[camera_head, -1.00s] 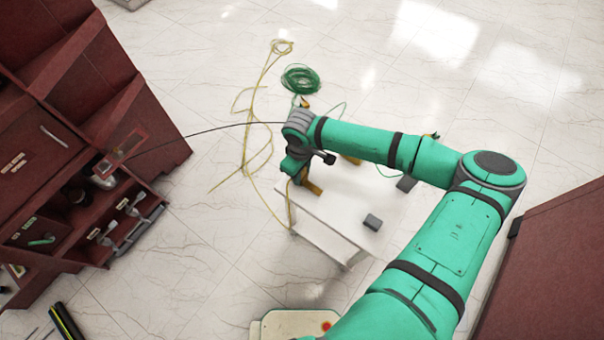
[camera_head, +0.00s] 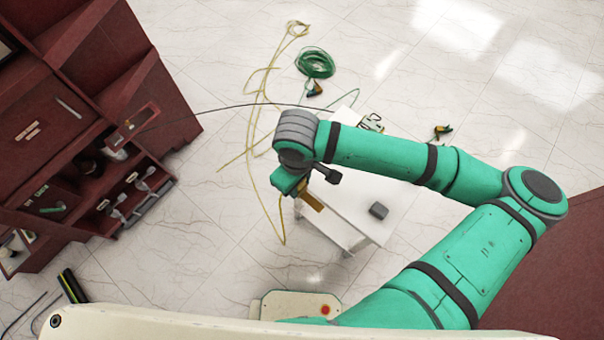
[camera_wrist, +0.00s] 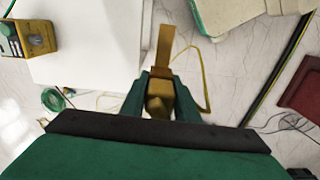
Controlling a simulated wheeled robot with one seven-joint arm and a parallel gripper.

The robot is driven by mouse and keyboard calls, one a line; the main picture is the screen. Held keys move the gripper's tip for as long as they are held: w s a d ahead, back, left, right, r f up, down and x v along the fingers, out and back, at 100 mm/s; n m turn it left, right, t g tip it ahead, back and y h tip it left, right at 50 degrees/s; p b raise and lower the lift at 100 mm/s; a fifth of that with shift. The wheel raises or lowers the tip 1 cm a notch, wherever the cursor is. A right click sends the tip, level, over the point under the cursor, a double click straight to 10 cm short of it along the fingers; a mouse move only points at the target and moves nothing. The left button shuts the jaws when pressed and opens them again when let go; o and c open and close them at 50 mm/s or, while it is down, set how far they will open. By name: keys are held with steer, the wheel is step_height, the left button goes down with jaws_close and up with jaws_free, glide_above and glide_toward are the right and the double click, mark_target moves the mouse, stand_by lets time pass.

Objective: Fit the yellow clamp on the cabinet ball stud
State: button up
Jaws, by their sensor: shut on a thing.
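My gripper (camera_wrist: 161,90) is shut on the yellow clamp (camera_wrist: 162,60), which sits between its green fingers in the wrist view. In the head view the clamp (camera_head: 311,199) shows as an orange-yellow piece just below my gripper (camera_head: 299,190), over the left edge of the white table. A yellow cable (camera_wrist: 204,75) loops beside the clamp. The dark red cabinet (camera_head: 45,118) stands at the left, apart from my gripper. Its open lower compartments hold pale levers and dark fittings (camera_head: 118,215); I cannot make out the ball stud among them.
The white table (camera_head: 372,193) carries a small dark grey block (camera_head: 378,210). A green cable coil (camera_head: 315,62), a clamp with green cable (camera_head: 314,89) and another small clamp (camera_head: 442,130) lie beyond it. Marble floor (camera_head: 195,262) is clear between table and cabinet.

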steer(key=shift+s+r, duration=0.1)
steer(key=shift+r, duration=3.15)
